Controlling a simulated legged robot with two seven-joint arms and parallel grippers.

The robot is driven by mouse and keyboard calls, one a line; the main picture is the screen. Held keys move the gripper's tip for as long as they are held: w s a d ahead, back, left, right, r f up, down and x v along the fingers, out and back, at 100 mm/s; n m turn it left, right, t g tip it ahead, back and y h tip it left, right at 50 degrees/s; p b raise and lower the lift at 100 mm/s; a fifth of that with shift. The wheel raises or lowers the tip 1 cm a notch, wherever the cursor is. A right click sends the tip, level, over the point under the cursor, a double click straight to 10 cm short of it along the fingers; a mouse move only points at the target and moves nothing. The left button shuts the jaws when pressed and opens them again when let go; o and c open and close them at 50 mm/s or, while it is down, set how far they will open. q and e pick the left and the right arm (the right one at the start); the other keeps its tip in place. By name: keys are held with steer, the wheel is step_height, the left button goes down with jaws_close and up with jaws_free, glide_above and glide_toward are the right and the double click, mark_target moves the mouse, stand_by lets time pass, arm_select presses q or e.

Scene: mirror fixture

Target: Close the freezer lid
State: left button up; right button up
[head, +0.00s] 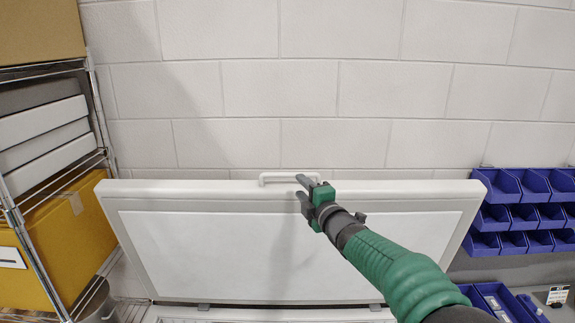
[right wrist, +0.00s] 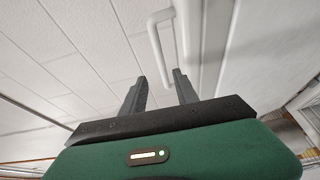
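The white freezer lid (head: 290,245) stands open and nearly upright in front of the wall. Its white bar handle (head: 277,176) sits on the top edge, near the middle. My right gripper (head: 300,187) is at the handle, partly covering its right half in the head view. In the right wrist view, the gripper (right wrist: 160,76) has its two grey fingers apart. The handle (right wrist: 155,40) shows just beyond them, its lower end appearing in the gap. I cannot tell whether they touch. My left gripper is not in view.
A wire shelf (head: 100,120) with yellow and white boxes stands at the left. Blue bins (head: 520,210) hang at the right, close to the lid's right edge. A pale block wall (head: 300,90) is behind the lid. The freezer's rim (head: 190,312) shows at the bottom.

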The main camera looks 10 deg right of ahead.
mark_target(284, 176)
steer(key=w+p, duration=0.1)
steer(key=w, duration=0.2)
steer(key=w+a+p, duration=0.1)
steer(key=w+p, duration=0.1)
steer(key=w, duration=0.1)
steer(key=w+a+p, duration=0.1)
steer(key=w+p, duration=0.1)
steer(key=w, duration=0.2)
steer(key=shift+a+f, duration=0.2)
steer(key=shift+f, duration=0.05)
steer(key=shift+w+a, duration=0.1)
steer(key=shift+a, duration=0.45)
steer(key=shift+w+d+f, duration=0.1)
steer(key=shift+d+f, duration=0.05)
steer(key=shift+d, duration=0.45)
steer(key=c, duration=0.4)
steer(key=shift+d, duration=0.25)
jaws_close()
steer(key=shift+a+f, duration=0.1)
steer(key=shift+a, duration=0.2)
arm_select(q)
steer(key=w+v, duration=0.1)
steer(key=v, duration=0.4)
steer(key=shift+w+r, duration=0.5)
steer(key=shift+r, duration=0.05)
arm_select(e)
steer(key=shift+f, duration=0.15)
